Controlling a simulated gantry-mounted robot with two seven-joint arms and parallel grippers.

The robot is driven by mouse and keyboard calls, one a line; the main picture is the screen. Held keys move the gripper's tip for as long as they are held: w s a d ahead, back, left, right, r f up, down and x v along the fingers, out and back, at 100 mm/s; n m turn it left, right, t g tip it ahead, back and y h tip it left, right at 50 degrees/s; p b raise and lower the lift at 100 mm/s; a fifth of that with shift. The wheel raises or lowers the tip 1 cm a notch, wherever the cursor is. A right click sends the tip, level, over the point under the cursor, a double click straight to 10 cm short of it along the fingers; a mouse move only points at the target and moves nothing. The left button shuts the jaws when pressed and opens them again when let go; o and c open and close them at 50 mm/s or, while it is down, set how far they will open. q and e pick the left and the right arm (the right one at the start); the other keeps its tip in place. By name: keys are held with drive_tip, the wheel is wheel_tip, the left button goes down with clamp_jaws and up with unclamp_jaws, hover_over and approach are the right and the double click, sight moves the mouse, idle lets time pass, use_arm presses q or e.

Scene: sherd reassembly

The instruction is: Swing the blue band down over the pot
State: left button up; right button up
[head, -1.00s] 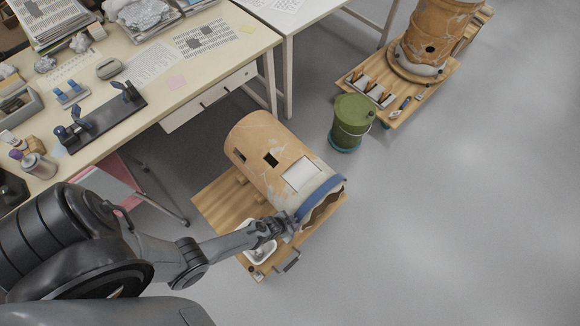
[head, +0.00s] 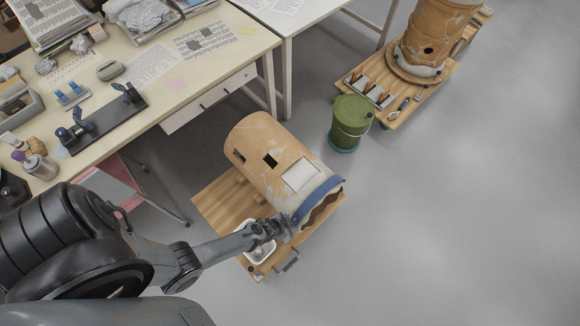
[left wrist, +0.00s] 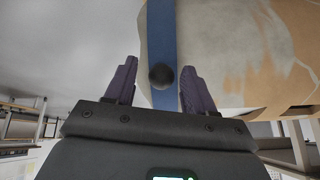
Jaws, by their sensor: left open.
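The large tan pot (head: 262,142) lies on its side on a wooden dolly, with pale patches and dark square holes in its wall. The blue band (head: 328,189) runs across the pale mouth end of the pot, beside its dark jagged opening. My left gripper (head: 286,226) is at the near, lower end of the band. In the left wrist view the blue band (left wrist: 162,35) passes between the two open fingers. A round black knob (left wrist: 161,76) on the band sits between the fingers, with gaps visible on both sides. My right gripper is out of view.
The wooden dolly (head: 213,199) carries a white tray (head: 262,254) near my gripper. A green bucket (head: 352,122) and another pot (head: 436,32) on a second wooden dolly stand beyond. A cluttered table (head: 215,70) is at left. The floor at right is clear.

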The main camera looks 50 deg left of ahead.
use_arm(q)
drive_tip(key=p+v, duration=0.4)
drive_tip(key=v, duration=0.4)
drive_tip(key=shift+s+r, duration=0.3)
